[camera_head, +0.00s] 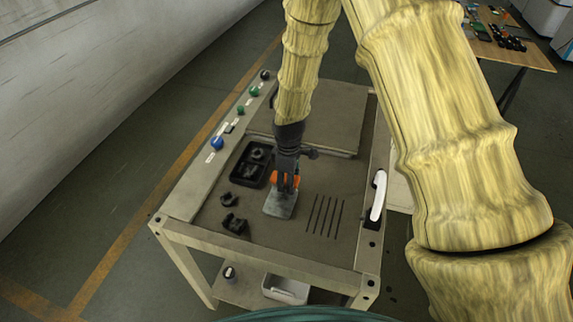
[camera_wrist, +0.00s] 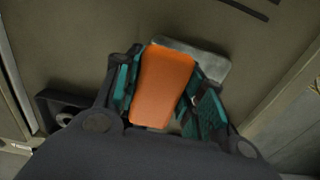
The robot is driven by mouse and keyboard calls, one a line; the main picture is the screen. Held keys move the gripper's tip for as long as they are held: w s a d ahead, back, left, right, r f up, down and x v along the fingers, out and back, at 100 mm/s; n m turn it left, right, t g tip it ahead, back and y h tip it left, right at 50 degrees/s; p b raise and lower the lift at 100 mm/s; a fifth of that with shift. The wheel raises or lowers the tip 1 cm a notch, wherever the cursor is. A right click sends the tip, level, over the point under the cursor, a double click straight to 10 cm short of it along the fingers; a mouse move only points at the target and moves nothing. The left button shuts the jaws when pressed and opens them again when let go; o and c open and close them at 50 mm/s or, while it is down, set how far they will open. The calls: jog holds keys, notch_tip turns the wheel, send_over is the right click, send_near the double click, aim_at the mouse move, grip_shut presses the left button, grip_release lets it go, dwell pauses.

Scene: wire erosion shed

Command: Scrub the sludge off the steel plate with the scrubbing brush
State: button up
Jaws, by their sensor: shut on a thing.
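The scrubbing brush has an orange body, and my gripper (camera_head: 287,180) is shut on it. In the head view the brush (camera_head: 279,178) shows in part between the fingers, directly over the steel plate. In the wrist view the orange brush (camera_wrist: 163,85) fills the space between the green-padded fingers (camera_wrist: 162,100). The steel plate (camera_head: 279,206) is a small grey rectangle lying on the cart top. Its edge also shows behind the brush in the wrist view (camera_wrist: 205,62). The brush's underside is hidden, so I cannot tell whether it touches the plate. I cannot make out sludge on the visible part.
A black tray (camera_head: 237,174) with dark parts is left of the plate, with loose black clamps (camera_head: 234,223) nearer me. A raised flat panel (camera_head: 325,125) is behind. A white handle (camera_head: 378,195) sits at the right edge.

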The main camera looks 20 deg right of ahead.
jog(key=shift+s+r, duration=0.1)
jog(key=shift+r, duration=0.6)
notch_tip(320, 180, up, 2)
jog(key=shift+p, duration=1)
jog(key=shift+r+p, duration=0.55)
jog(key=shift+r, duration=0.45)
jog(key=shift+f, duration=0.1)
